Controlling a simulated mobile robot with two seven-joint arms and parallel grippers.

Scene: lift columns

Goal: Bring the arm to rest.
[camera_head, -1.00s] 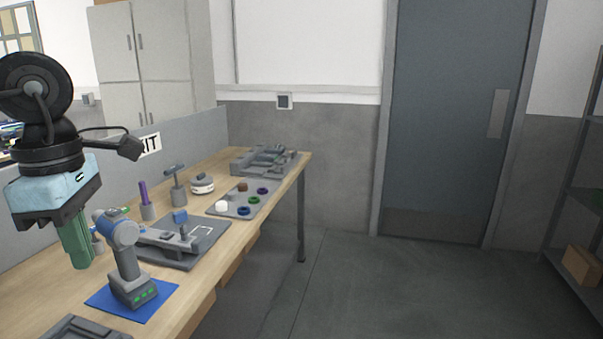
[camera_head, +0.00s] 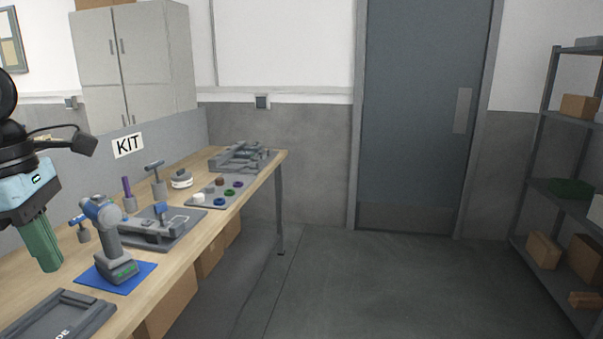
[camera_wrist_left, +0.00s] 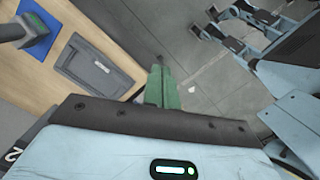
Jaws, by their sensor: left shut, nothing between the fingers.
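My left gripper (camera_head: 42,245) hangs at the left edge of the head view, its green fingers pointing down and pressed together with nothing between them. It is left of the blue and grey power drill (camera_head: 106,238), apart from it. In the left wrist view the green fingers (camera_wrist_left: 161,88) are together, over the table's edge and the floor. My right gripper does not show in the head view.
The drill stands upright on a blue mat (camera_head: 135,279) on the wooden table (camera_head: 165,263). A grey tray (camera_head: 88,305) lies at the near end. Behind are a grey fixture (camera_head: 185,217) and a parts tray (camera_head: 222,203). A shelf (camera_head: 570,190) stands right; the floor between is clear.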

